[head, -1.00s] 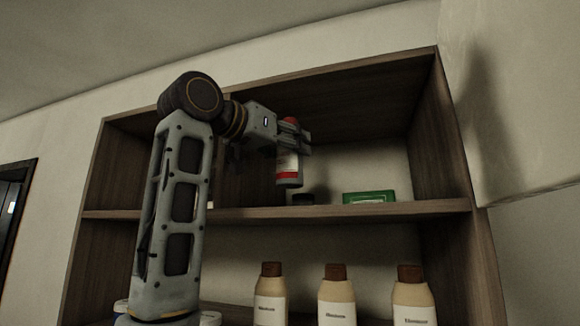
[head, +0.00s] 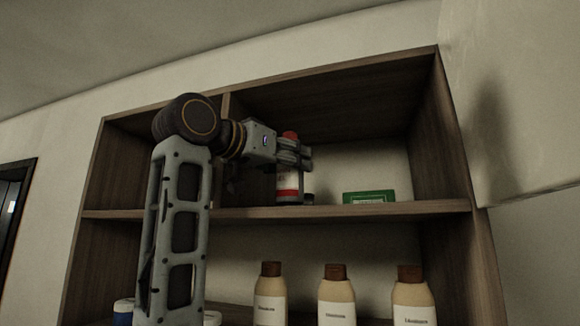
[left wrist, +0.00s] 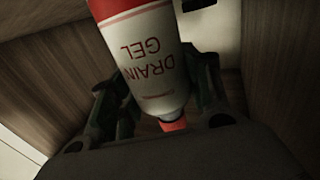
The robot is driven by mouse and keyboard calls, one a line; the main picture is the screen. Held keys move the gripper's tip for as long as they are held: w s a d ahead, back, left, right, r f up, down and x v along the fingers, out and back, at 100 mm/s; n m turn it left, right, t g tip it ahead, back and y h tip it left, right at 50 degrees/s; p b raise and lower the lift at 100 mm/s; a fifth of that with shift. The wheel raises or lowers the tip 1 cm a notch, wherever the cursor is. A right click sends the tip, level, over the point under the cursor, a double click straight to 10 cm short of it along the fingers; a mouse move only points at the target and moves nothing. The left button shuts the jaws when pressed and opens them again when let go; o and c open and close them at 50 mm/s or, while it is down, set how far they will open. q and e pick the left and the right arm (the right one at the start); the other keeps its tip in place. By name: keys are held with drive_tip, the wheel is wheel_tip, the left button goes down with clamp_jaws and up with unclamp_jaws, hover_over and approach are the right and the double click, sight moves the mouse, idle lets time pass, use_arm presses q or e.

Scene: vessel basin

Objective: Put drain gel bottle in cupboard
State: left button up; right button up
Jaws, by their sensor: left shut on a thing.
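The drain gel bottle (head: 289,185) is white and red with a red cap. In the head view it is upright in the right compartment of the cupboard's upper shelf (head: 330,211). Its base is at the shelf board; I cannot tell whether it touches. My left gripper (head: 303,155) is shut around its upper part, just below the cap. In the left wrist view the bottle (left wrist: 151,65) appears upside down between the fingers, with "DRAIN GEL" readable. My right gripper is not in view.
A green box (head: 369,197) stands on the same shelf to the right, with free room between. A dark object sits just behind the bottle. Several tan bottles with brown caps (head: 337,296) stand on the level below. A divider is left of the gripper.

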use_arm(q)
drive_tip(key=shift+w+d+f, duration=0.1)
drive_tip(key=shift+w+f, duration=0.05)
drive_tip(key=shift+f, duration=0.35)
drive_tip(key=shift+f, duration=0.25)
drive_tip(key=o, duration=1.1)
drive_tip(key=shift+o, duration=0.2)
drive_tip(key=shift+r, duration=0.2)
